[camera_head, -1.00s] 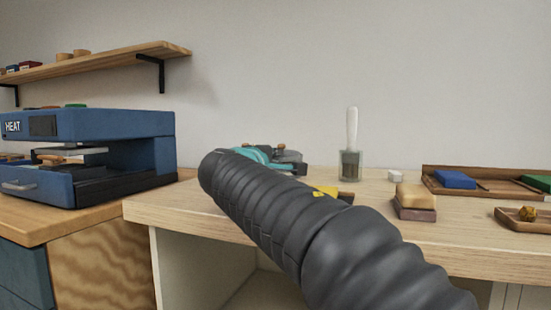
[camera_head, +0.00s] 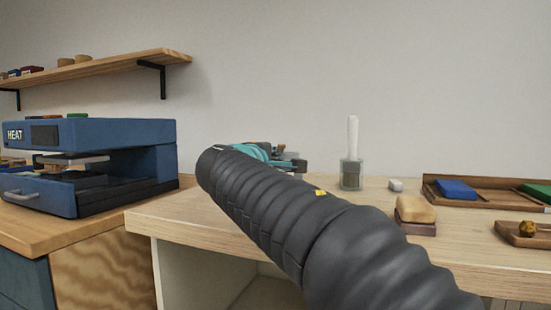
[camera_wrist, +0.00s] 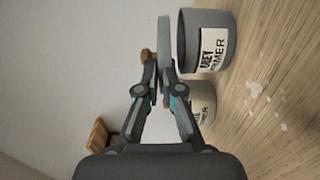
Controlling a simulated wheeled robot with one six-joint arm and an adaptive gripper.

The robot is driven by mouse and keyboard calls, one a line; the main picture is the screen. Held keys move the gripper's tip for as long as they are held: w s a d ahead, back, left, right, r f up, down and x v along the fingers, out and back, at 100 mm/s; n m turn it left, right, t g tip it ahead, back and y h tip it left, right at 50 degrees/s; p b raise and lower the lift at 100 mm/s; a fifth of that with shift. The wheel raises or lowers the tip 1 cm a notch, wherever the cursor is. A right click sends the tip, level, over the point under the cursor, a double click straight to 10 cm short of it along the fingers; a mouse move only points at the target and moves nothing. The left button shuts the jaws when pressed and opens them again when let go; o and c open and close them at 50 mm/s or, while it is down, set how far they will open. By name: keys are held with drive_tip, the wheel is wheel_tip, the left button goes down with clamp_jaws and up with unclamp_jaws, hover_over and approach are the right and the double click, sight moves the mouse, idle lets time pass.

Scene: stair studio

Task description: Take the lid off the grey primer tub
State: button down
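In the wrist view, which is turned on its side, the grey primer tub (camera_wrist: 210,42) stands on the wooden counter with a "GREY PRIMER" label and its dark open mouth showing. Its grey lid (camera_wrist: 165,32) is seen edge-on, apart from the mouth with a narrow gap between. A brown knob (camera_wrist: 146,54) shows on the lid's far side from the tub. My gripper (camera_wrist: 156,68) has its fingertips closed together at the lid; the exact contact is partly hidden. In the head view my gripper (camera_head: 268,154) is mostly behind my arm, and the tub is hidden.
A second labelled tub (camera_wrist: 202,100) stands close beside the first. A blue heat press (camera_head: 110,135) stands left, under a shelf (camera_head: 110,66).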

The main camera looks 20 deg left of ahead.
drive_tip(key=s+r, duration=0.2)
drive_tip(key=s, duration=0.4)
drive_tip(key=s+a+r, duration=0.1)
drive_tip(key=s+r, duration=0.1)
drive_tip(key=s, duration=0.5)
drive_tip(key=shift+r, duration=0.35)
drive_tip(key=shift+s, duration=0.1)
